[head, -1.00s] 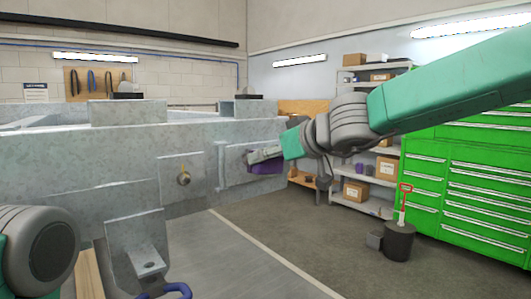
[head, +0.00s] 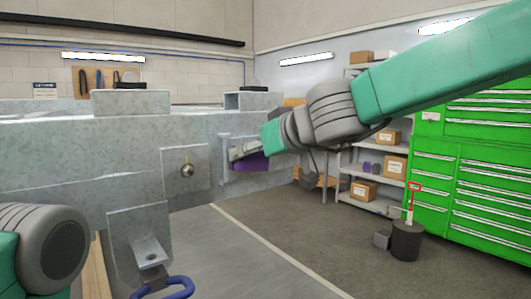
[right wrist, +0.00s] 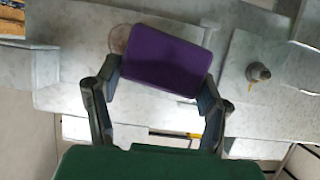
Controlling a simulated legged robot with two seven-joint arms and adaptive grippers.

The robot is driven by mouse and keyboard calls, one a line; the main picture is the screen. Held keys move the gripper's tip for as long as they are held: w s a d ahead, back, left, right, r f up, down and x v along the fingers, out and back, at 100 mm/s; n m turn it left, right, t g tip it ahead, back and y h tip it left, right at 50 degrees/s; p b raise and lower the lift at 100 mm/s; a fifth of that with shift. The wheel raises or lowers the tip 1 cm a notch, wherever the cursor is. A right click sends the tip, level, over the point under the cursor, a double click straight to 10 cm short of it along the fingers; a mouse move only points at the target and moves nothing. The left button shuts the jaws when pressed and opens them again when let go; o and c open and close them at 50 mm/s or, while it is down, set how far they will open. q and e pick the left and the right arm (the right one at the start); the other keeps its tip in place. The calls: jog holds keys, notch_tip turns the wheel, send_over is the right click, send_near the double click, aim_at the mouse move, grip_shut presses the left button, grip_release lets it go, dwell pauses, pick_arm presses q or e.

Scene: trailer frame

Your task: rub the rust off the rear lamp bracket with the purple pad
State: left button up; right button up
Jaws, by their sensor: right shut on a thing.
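My right gripper (head: 244,151) is shut on the purple pad (head: 252,163), at a pale metal plate on the end of the trailer frame (head: 250,186). I take this plate as the rear lamp bracket. In the right wrist view, the pad (right wrist: 166,57) spans both fingers of the gripper (right wrist: 160,82). A faint brownish round patch (right wrist: 119,38) shows beside the pad's upper left corner. The pad hides part of the plate, and I cannot tell if it touches. My left arm shows at lower left, but its gripper is out of view.
A second plate with a round knob (head: 187,171) is left of the pad; the knob also shows in the wrist view (right wrist: 258,72). A blue curved handle (head: 172,287) is at the bottom. A dark bucket (head: 406,240) and green cabinet (head: 480,190) stand right. The middle floor is clear.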

jog(key=shift+s+a, duration=0.15)
jog(key=shift+a, duration=0.1)
jog(key=shift+d+r, duration=0.1)
jog(key=shift+w+d+p, duration=0.4)
jog(key=shift+w+d, duration=0.15)
jog(key=shift+d, duration=0.2)
jog(key=shift+w+d+p, duration=0.4)
jog(key=shift+w+d, duration=0.15)
jog(key=shift+d, duration=0.2)
jog(key=shift+s+a+p, duration=0.3)
jog(key=shift+s+a, duration=0.45)
jog(key=shift+a, duration=0.35)
jog(key=shift+s+a, duration=0.3)
jog(key=shift+a, duration=0.1)
